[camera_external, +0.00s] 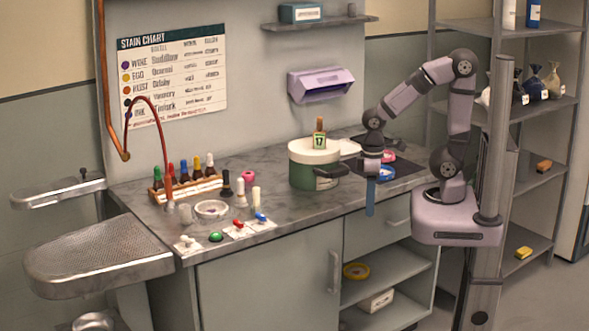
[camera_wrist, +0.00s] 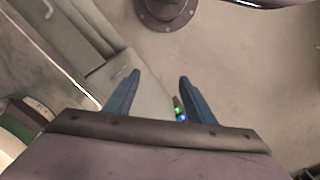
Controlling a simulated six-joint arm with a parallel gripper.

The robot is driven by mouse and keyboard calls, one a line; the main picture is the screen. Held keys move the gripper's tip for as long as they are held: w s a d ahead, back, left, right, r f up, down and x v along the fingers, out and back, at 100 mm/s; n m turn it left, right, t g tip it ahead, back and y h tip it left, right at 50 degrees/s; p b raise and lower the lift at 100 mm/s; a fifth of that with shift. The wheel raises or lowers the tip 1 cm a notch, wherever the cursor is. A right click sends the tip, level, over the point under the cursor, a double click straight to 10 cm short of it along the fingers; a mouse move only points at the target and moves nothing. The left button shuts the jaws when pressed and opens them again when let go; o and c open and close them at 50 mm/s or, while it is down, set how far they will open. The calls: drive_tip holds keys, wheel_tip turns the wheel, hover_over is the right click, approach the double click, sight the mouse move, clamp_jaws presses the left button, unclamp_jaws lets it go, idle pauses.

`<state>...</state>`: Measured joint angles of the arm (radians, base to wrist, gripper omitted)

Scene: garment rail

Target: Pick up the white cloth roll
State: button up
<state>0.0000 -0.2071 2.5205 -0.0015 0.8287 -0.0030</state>
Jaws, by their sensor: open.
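No white cloth roll can be told for certain. A small pale upright piece (camera_external: 256,198), roll-like in shape, stands on the counter among the bottles in the external view. A flat white thing (camera_external: 349,147) lies behind the green pot and is partly hidden. My gripper (camera_external: 370,212) hangs pointing down by the counter's front edge, right of the pot and well away from the pale piece. In the wrist view my gripper (camera_wrist: 159,76) has its two blue fingers apart with nothing held between them. No white roll shows there.
The green pot (camera_external: 313,172) with a white lid stands mid-counter. A wooden rack (camera_external: 185,189) of bottles stands at the left, with a white dish (camera_external: 211,209) in front. A lilac dispenser (camera_external: 321,85) is on the wall. Shelving (camera_external: 545,107) stands at the right.

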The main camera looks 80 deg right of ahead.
wheel_tip(320, 180, up, 3)
drive_tip(key=w, duration=0.1)
drive_tip(key=t+y+b, duration=0.1)
drive_tip(key=t+b, duration=0.8)
drive_tip(key=t, duration=0.3)
approach(186, 215)
drive_tip(key=s+a+r, duration=0.2)
drive_tip(key=s+r, duration=0.2)
drive_tip(key=shift+m+t+h, duration=0.3)
drive_tip(key=shift+t+h, duration=0.4)
drive_tip(key=shift+h, duration=0.2)
drive_tip(key=shift+w+d+f+b, duration=0.2)
drive_tip(key=shift+w+d+f, duration=0.15)
drive_tip(key=shift+w+f, duration=0.45)
drive_tip(key=shift+w+d+f+b, duration=0.15)
drive_tip(key=shift+w+d+f, duration=0.15)
drive_tip(key=shift+w+f, duration=0.5)
drive_tip(key=shift+w+d+f+b, duration=0.2)
drive_tip(key=shift+w+d+f, duration=0.15)
drive_tip(key=shift+w+f, duration=0.45)
drive_tip(key=shift+p+x, duration=0.3)
drive_tip(key=shift+x, duration=0.75)
drive_tip(key=shift+r+p+x, duration=0.15)
drive_tip(key=shift+p+x, duration=0.3)
drive_tip(key=shift+x, duration=0.4)
drive_tip(key=shift+r+p+x, duration=0.15)
drive_tip(key=shift+p+x, duration=0.25)
drive_tip(key=shift+x, duration=1.45)
